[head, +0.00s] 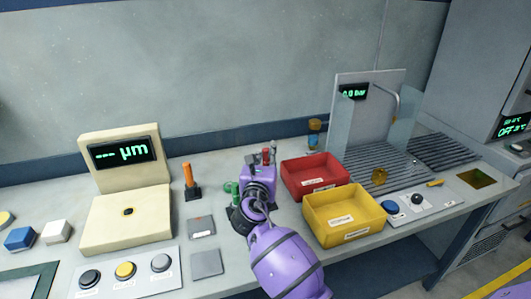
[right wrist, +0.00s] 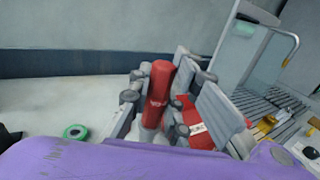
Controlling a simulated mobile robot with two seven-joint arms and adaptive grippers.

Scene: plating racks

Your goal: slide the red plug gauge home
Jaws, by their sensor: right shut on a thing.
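The red plug gauge (right wrist: 158,88) stands between the grey fingers of my right gripper (right wrist: 165,100) in the right wrist view, leaning slightly in the picture. The fingers are shut on it. In the head view a small part of the red gauge (head: 266,155) shows beyond my purple right gripper (head: 262,166), which hides most of it. The gauge's lower end is hidden, so I cannot tell what it stands in or over. My left gripper is not in view.
A red bin (head: 315,181) and yellow bin (head: 343,216) stand right of the gripper. An orange-handled gauge (head: 189,176) in a black stand and a cream display unit (head: 122,213) are left. A green ring (right wrist: 75,132) lies nearby. Free bench shows behind.

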